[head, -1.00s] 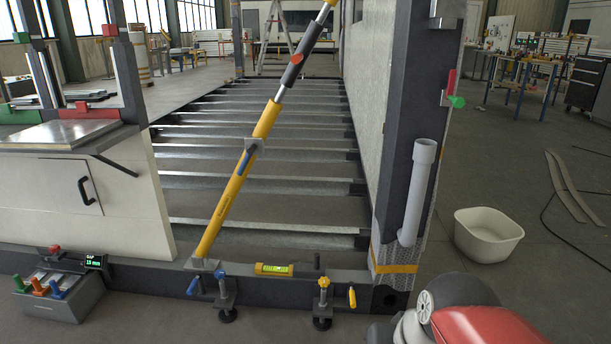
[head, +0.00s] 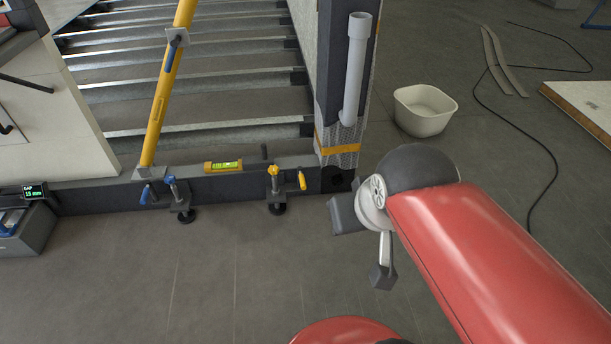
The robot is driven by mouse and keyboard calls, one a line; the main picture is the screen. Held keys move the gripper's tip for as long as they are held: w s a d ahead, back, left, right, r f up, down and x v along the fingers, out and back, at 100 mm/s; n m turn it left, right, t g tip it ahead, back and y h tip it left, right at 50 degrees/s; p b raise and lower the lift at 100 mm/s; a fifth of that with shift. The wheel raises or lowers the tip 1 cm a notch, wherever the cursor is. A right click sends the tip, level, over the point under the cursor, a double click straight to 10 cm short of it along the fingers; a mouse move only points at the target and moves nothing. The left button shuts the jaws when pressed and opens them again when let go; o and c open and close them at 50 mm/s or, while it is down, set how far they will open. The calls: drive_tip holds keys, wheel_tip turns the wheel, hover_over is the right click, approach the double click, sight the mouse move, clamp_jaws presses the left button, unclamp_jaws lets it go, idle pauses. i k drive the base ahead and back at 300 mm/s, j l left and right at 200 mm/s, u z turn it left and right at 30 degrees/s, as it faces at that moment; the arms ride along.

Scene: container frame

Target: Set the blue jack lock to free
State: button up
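The blue jack (head: 177,195) is mounted on the front of the dark sill, with a blue top knob and a round black foot. Its lock, a small blue lever (head: 146,195), sticks out on its left, tilted a little from upright; its setting is too small to read. The yellow jack (head: 275,190) stands to the right, with a similar yellow lever (head: 302,180). My gripper (head: 383,268) is at the end of my red arm, right of both jacks and apart from them. Its dark end parts show, but their opening is unclear. Nothing is visibly held.
A yellow spirit level (head: 223,166) lies on the sill (head: 230,187). A yellow brace (head: 160,105) rises from the sill's left part. A grey box with a gap display (head: 34,191) stands at far left. A white tub (head: 424,110) is at right. The floor before the sill is clear.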

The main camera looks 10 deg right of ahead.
sight(144, 195)
drive_tip(key=i+j+u, duration=0.4)
drive_tip(key=j, duration=0.2)
drive_tip(key=i+j+u, duration=0.45)
drive_tip(key=k+j, duration=0.05)
drive_tip(key=k, duration=0.05)
